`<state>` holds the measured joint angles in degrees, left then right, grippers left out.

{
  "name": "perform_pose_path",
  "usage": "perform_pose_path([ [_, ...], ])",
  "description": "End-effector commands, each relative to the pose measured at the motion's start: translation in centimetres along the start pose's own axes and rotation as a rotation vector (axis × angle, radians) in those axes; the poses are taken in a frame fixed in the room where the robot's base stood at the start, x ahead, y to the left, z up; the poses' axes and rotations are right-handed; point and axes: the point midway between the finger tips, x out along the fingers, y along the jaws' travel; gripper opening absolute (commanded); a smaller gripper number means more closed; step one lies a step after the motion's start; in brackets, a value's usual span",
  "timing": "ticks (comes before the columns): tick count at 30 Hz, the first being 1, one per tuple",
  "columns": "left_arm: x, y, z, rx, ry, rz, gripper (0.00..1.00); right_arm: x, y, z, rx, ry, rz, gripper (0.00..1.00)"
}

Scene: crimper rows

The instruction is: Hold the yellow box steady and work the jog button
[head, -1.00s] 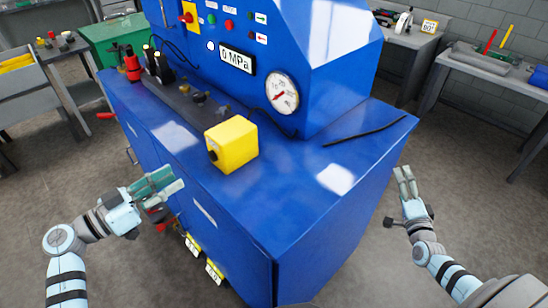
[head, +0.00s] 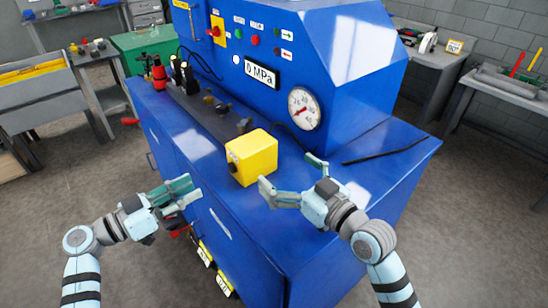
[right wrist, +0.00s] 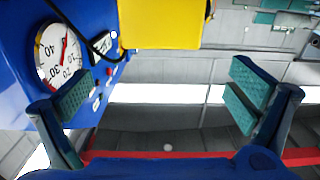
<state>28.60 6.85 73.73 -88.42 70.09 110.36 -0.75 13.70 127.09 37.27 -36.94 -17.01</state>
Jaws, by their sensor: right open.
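The yellow box (head: 254,157) sits on the blue machine's ledge, at the near end of a dark rail. A dark round button (head: 232,169) shows on its left face. My right gripper (head: 292,177) is open and empty above the ledge, just right of the box, with one fingertip close to its near right corner. In the right wrist view the box (right wrist: 160,22) is at the top, beyond the open fingers (right wrist: 158,96). My left gripper (head: 182,194) is off the ledge's front edge, left of and lower than the box, apart from it. Its finger gap is unclear.
The blue machine (head: 330,60) rises behind the box with a pressure gauge (head: 304,108) and a 0 MPa display (head: 262,75). Dark fittings (head: 222,108) line the rail.

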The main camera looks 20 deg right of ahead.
Motion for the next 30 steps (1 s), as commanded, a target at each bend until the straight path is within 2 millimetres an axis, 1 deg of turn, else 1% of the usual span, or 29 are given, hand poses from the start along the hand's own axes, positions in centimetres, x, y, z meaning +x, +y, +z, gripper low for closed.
perform_pose_path([
  [5,0.0,0.0,0.0,0.000,0.000,0.000,0.33,4.2,-0.1,-0.2,0.010,0.005,-0.002,1.00],
  [9,0.0,0.0,0.0,0.000,0.000,0.000,0.33,8.2,-0.1,-0.1,0.010,0.002,-0.004,1.00],
  [12,0.0,0.0,0.0,0.000,0.000,0.000,0.33,10.5,-0.2,-0.1,0.008,0.002,-0.004,1.00],
  [15,0.0,0.0,0.0,0.000,0.000,0.000,0.33,12.1,-0.1,0.0,0.008,0.001,-0.003,1.00],
  [19,0.0,0.0,0.0,0.000,0.000,0.000,0.33,13.0,-0.1,0.0,0.007,0.000,-0.003,1.00],
  [26,0.0,0.0,0.0,0.000,0.000,0.000,0.33,13.1,-0.1,0.0,0.007,0.000,-0.003,1.00],
  [30,0.0,0.0,0.0,0.000,0.000,0.000,0.33,13.1,-0.1,0.0,0.007,0.000,-0.002,0.78],
])
